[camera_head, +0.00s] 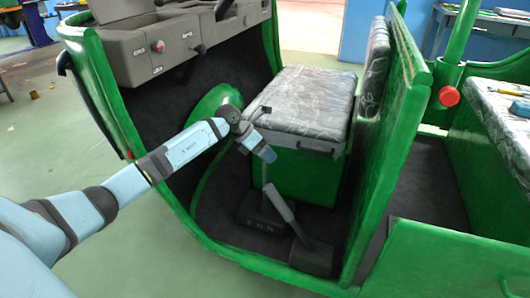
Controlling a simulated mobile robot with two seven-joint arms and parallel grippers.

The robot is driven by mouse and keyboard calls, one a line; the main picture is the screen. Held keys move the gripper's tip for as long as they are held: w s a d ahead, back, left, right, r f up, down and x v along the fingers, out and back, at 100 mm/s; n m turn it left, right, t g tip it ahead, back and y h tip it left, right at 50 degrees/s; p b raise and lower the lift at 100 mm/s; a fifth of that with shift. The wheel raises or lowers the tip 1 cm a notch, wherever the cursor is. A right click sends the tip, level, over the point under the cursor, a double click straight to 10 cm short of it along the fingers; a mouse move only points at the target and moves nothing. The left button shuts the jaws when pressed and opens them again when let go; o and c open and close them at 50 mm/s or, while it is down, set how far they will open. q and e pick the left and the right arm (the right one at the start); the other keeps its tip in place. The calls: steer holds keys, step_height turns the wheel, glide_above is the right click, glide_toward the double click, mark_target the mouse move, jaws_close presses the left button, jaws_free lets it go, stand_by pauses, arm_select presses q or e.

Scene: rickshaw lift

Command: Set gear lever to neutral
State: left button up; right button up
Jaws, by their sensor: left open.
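The gear lever (264,178) is a thin upright shaft rising from a dark base plate (258,222) with small pale letters, on the floor in front of the driver's seat. Its top end is hidden behind or beside my gripper, so I cannot tell whether they touch. My left gripper (265,133) is open, with one finger near the seat's front edge and the pale blue lower finger just above the visible shaft. I cannot read which letter the lever stands at. My right gripper is not in view.
A second, thicker grey lever (280,203) slants up from a dark block (311,257) beside the base. The plastic-covered seat (305,100) is close behind my gripper. The green rickshaw body (397,140) and grey dashboard (165,45) bound the cabin; its left side is open.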

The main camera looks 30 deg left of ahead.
arm_select(q)
steer(key=p+v, duration=0.4)
steer(key=v, duration=0.9)
steer(key=shift+a+r, duration=0.15)
steer(key=shift+r, duration=0.05)
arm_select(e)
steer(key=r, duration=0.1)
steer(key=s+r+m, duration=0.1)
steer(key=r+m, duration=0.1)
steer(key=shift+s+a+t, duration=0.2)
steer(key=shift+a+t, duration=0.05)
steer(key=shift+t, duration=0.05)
